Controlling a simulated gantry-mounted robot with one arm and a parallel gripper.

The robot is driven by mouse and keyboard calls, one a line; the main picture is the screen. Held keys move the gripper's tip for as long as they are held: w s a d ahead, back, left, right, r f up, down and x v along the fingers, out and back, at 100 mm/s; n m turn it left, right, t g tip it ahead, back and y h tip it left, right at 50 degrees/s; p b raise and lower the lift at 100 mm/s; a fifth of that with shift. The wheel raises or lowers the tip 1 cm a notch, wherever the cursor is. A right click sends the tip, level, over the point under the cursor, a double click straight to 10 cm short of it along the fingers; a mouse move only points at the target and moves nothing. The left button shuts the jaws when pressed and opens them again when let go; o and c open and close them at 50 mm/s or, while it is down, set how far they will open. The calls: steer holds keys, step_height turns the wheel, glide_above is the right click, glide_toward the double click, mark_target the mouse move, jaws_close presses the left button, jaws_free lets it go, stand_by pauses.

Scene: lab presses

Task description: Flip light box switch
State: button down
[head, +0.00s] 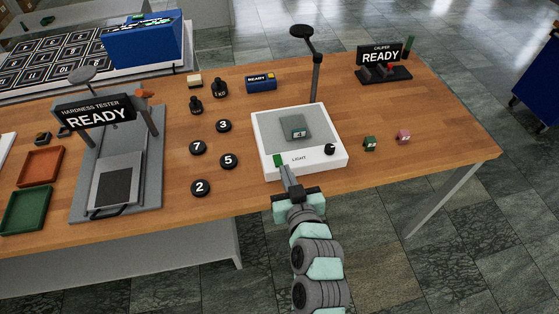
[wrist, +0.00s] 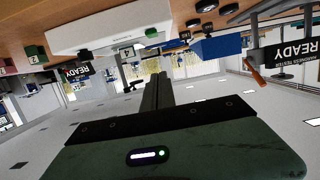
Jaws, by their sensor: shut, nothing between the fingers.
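The white light box (head: 264,154) stands near the table's front edge, marked LIGHT, with a grey-green block (head: 297,132) on its top panel. A small green switch (head: 278,160) sits at its front left and a black knob (head: 329,149) at its front right. In the wrist view the light box (wrist: 110,30) appears upside down, with the green switch (wrist: 151,32) beyond the fingers. My gripper (head: 285,172) is shut and empty, its tips just in front of the switch; I cannot tell whether they touch it. The fingers also show in the wrist view (wrist: 157,78).
A black lamp post (head: 316,78) rises behind the light box. Small green (head: 369,143) and pink (head: 403,137) blocks sit to its right. Several numbered black discs (head: 228,161) lie to its left, before the hardness tester (head: 97,112). The caliper station (head: 383,73) stands at the back right.

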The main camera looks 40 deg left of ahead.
glide_above(279, 164)
step_height(279, 164, down, 2)
steer(key=shift+s+a+f+b, duration=0.1)
steer(key=shift+a+f+b, duration=0.1)
steer(key=shift+b, duration=0.1)
step_height(279, 164, down, 4)
steer(key=shift+d+r+b, duration=0.15)
steer(key=shift+r+b, duration=0.05)
steer(key=shift+b, duration=0.1)
steer(key=shift+f, duration=0.25)
steer(key=shift+r, duration=0.1)
